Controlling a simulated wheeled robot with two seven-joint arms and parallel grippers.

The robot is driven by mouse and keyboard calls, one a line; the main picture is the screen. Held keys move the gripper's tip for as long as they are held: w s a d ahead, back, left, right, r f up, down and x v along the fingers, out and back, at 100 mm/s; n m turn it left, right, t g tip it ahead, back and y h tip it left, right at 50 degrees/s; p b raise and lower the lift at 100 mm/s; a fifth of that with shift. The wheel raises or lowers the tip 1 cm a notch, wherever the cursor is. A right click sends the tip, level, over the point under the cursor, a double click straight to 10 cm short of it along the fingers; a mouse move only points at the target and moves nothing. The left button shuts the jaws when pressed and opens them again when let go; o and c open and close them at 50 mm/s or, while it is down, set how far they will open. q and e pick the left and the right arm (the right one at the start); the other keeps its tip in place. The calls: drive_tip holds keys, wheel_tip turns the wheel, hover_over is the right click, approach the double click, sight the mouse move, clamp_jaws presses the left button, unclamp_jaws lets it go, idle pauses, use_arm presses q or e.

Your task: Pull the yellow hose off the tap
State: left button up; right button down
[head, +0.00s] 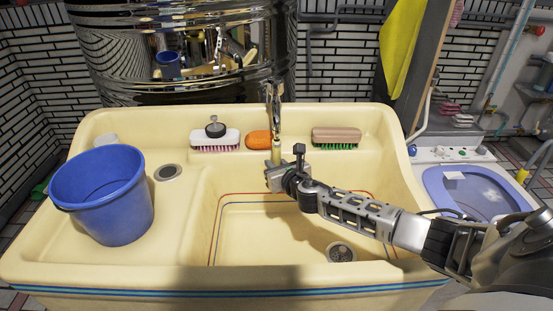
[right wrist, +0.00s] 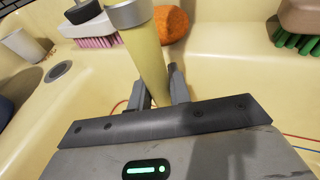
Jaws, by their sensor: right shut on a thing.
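The metal tap (head: 275,105) stands at the back of the cream sink, in front of the shiny round surface. The short yellow hose (head: 276,152) hangs upright directly below its spout. In the right wrist view the hose (right wrist: 150,58) runs up to a grey metal ring (right wrist: 129,13) and meets it with no gap that I can see. My right gripper (head: 274,174) is shut on the lower part of the hose, with a finger on each side. The hose's lower end is hidden by the gripper. My left gripper is not in view.
A blue bucket (head: 103,195) stands on the sink's left side. On the back ledge are a white brush (head: 215,141), an orange sponge (head: 259,139) and a brown brush (head: 336,136) with green bristles. The basin (head: 270,235) below my right arm is empty.

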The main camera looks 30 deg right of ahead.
drive_tip(key=shift+f, duration=0.3)
